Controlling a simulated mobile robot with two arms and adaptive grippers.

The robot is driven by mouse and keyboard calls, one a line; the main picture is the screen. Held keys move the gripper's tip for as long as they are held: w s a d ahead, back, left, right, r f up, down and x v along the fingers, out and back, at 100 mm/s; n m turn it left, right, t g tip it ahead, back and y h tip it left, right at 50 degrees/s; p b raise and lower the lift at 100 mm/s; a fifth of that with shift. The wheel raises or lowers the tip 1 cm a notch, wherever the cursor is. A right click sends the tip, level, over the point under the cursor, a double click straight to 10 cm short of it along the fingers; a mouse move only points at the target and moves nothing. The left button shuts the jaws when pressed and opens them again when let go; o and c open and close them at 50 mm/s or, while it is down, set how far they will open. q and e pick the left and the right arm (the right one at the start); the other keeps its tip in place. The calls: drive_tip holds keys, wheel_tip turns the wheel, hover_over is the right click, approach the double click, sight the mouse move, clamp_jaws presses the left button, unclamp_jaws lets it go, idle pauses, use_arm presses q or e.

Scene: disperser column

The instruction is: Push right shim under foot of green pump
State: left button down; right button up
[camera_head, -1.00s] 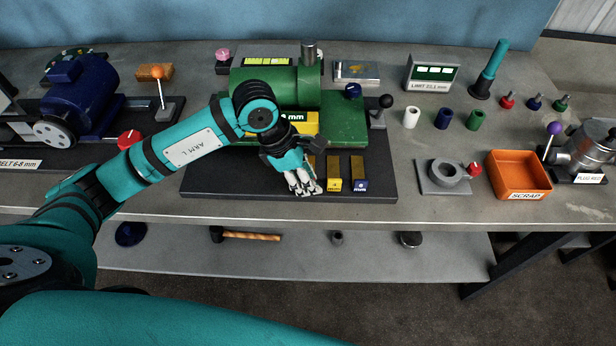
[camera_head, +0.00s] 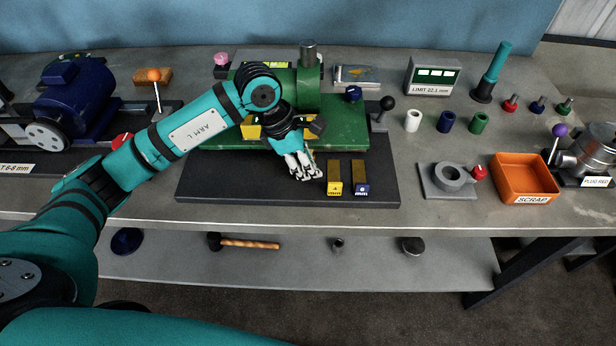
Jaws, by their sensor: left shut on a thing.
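The green pump (camera_head: 308,88) stands on a green base plate (camera_head: 345,130) on a dark plate (camera_head: 230,187). Two shims lie flat in front of it, a yellow-ended one (camera_head: 334,178) and a blue-ended one (camera_head: 361,178) to its right. Both lie apart from the pump's front edge. My left gripper (camera_head: 303,174) points down at the pump's front edge, just left of the yellow-ended shim. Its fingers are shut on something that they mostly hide. A yellow block (camera_head: 251,131) shows partly behind my left arm. The pump's foot is hidden there. My right gripper is not in view.
A black-knobbed lever (camera_head: 386,104) stands right of the pump. A grey ring fixture (camera_head: 448,180) and an orange scrap bin (camera_head: 523,178) are farther right. A blue motor (camera_head: 75,95) is at the left.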

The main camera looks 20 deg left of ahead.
use_arm(q)
drive_tip(key=c, duration=1.4)
unclamp_jaws()
drive_tip(key=shift+r, duration=0.15)
drive_tip(key=v, duration=1.1)
drive_tip(key=shift+a+r, duration=0.25)
drive_tip(key=shift+r, duration=0.1)
drive_tip(key=shift+s, duration=0.15)
